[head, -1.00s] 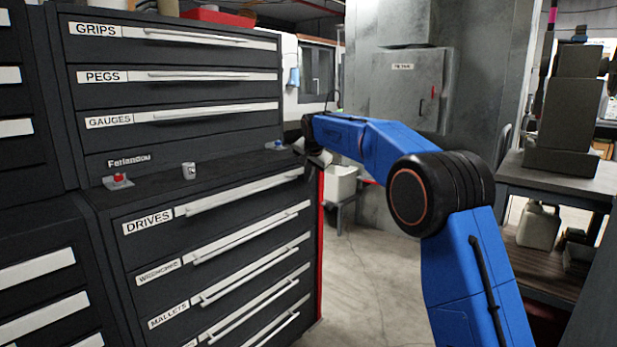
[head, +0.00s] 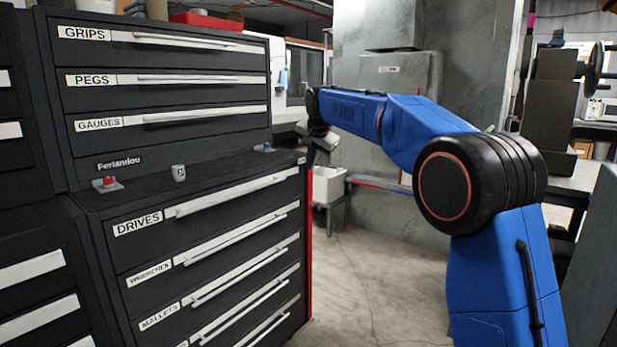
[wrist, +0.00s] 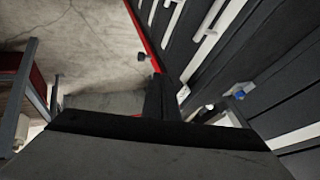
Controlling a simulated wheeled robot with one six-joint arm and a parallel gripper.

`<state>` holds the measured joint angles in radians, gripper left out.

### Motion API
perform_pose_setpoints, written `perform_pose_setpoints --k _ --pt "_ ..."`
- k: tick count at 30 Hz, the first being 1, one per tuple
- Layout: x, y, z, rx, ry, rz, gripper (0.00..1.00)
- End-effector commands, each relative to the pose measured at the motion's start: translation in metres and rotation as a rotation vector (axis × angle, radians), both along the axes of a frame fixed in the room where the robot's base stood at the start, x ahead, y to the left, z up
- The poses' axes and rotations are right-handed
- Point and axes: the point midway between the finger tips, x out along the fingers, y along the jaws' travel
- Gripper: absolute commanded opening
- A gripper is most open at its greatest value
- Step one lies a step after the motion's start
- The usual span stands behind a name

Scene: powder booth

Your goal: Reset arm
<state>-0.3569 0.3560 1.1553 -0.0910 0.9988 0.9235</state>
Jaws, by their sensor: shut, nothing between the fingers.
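My blue arm reaches from the lower right of the head view up and left toward the right end of the tool cabinet (head: 215,225). My gripper (head: 320,150) is at the arm's end, beside the cabinet's upper right corner, shut and empty. The fingers are small and partly hidden behind the wrist in the head view. In the wrist view the dark gripper body fills the bottom, with the cabinet's drawers and red edge (wrist: 145,38) beyond it.
On the cabinet ledge are a red-button box (head: 108,183), a grey cup (head: 179,173) and a blue-topped item (head: 264,147). A white bin (head: 328,185) stands behind the gripper. A bench (head: 572,185) is at right. Concrete floor (head: 370,290) is clear between.

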Motion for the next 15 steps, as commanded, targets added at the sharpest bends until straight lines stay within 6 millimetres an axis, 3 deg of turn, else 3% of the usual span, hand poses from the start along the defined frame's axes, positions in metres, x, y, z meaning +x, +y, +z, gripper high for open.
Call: perform_pose_setpoints --k 5,15 --pt "-0.039 -0.038 0.01 -0.036 0.007 0.025 0.0" --pt "-0.148 -0.122 0.009 -0.131 0.034 0.105 0.0"
